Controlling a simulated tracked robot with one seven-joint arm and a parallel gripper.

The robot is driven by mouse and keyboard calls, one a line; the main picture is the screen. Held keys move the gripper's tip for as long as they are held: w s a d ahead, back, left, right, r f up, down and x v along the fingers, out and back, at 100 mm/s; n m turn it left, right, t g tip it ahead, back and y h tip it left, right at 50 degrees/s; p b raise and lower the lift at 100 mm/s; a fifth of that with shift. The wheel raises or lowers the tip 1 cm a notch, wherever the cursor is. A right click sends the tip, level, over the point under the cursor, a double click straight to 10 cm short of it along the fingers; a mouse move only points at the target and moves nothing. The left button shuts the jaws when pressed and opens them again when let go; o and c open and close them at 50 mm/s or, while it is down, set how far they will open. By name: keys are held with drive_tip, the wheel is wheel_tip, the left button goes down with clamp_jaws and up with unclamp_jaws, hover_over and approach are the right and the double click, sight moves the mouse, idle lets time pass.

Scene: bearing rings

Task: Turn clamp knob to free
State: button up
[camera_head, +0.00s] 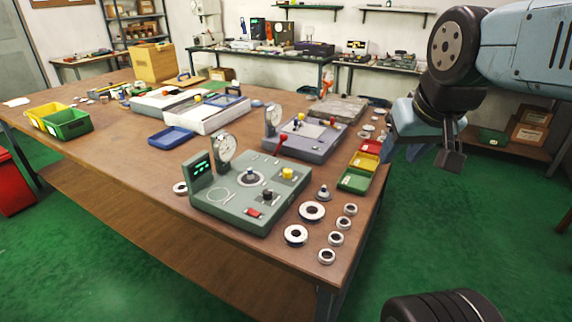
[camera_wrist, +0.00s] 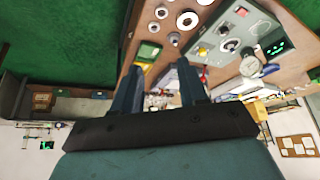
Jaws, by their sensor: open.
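The near grey-green test station (camera_head: 222,205) stands on the wooden table. Its top carries a yellow knob (camera_head: 287,174), a black knob (camera_head: 267,197), a central metal post (camera_head: 251,176) and a red switch (camera_head: 253,212). I cannot tell for sure which of these is the clamp knob. A dial gauge (camera_head: 224,148) and a green-lit display (camera_head: 200,168) stand at its back left. My gripper (camera_head: 421,158) is open and empty, off the table's right edge, well apart from the station. In the wrist view the station (camera_wrist: 236,32) lies beyond the open fingers (camera_wrist: 160,70).
Several bearing rings (camera_head: 312,211) and a small metal cone (camera_head: 323,194) lie right of the station. Green, yellow and red bins (camera_head: 354,181) line the table's right edge. A second station (camera_head: 300,140) with a red lever stands behind. Open air lies between gripper and station.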

drive_tip(key=o, duration=0.3)
drive_tip(key=shift+w+r, duration=0.1)
drive_tip(key=shift+w, duration=0.1)
drive_tip(key=m+g, duration=0.5)
drive_tip(key=m, duration=0.4)
hover_over(287, 171)
wheel_tip(287, 171, down, 16)
wheel_tip(287, 171, down, 13)
drive_tip(key=shift+w+d+f, duration=0.1)
drive_tip(key=shift+f, duration=0.05)
